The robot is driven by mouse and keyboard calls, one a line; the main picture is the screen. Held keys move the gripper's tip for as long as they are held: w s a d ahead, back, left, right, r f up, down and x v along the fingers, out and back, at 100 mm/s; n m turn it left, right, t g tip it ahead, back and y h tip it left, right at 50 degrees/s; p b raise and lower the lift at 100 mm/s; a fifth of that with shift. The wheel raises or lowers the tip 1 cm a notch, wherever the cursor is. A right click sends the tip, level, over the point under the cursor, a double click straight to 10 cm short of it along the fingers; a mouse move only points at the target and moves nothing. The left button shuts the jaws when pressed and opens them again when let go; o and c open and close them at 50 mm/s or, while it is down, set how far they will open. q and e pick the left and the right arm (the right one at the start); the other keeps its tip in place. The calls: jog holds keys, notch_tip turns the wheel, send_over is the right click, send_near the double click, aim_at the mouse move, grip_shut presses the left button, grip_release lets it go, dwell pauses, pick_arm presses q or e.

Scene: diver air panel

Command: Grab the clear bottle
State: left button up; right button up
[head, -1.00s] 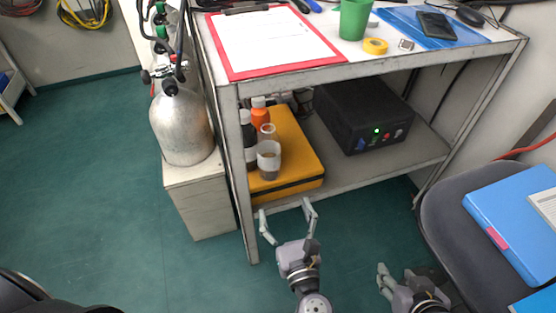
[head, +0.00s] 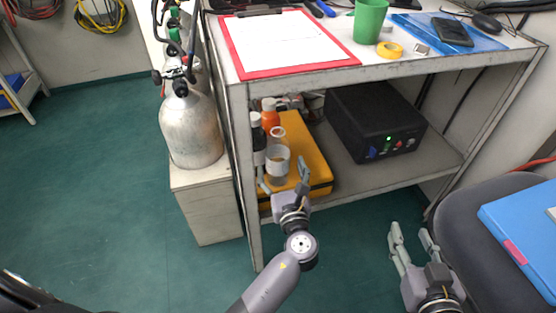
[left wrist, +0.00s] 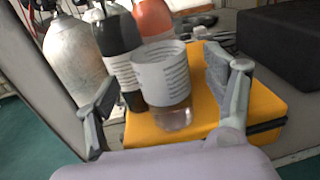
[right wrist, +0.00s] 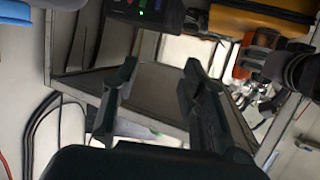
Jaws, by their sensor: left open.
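The clear bottle (head: 279,167), with a white printed label, stands upright on the lower shelf level, apparently on the yellow case (head: 310,150). In the left wrist view the clear bottle (left wrist: 162,80) shows its see-through lower body below the label. My left gripper (head: 283,180) is open at the bottle, one finger on either side of it. In the left wrist view gaps show between the bottle and both fingers. My right gripper (head: 411,238) is open and empty near the chair, away from the bottle.
A dark bottle (head: 258,145) and an orange bottle (head: 270,118) stand close behind the clear one. A black box (head: 375,120) sits right on the shelf. The tabletop edge (head: 400,70) overhangs, and a table leg (head: 246,190) stands just left. A silver cylinder (head: 190,130) is further left.

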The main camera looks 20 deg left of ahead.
aim_at(280, 166)
pick_arm(q)
jog(key=x, duration=0.3)
jog(key=shift+w, duration=0.15)
pick_arm(e)
jog(key=r, duration=0.1)
jog(key=t, duration=0.1)
jog(key=w+r, duration=0.1)
jog(key=shift+a+r+t+y, duration=0.3)
jog(key=shift+a+t, duration=0.05)
jog(key=shift+t, duration=0.05)
pick_arm(q)
jog(key=c, duration=1.4)
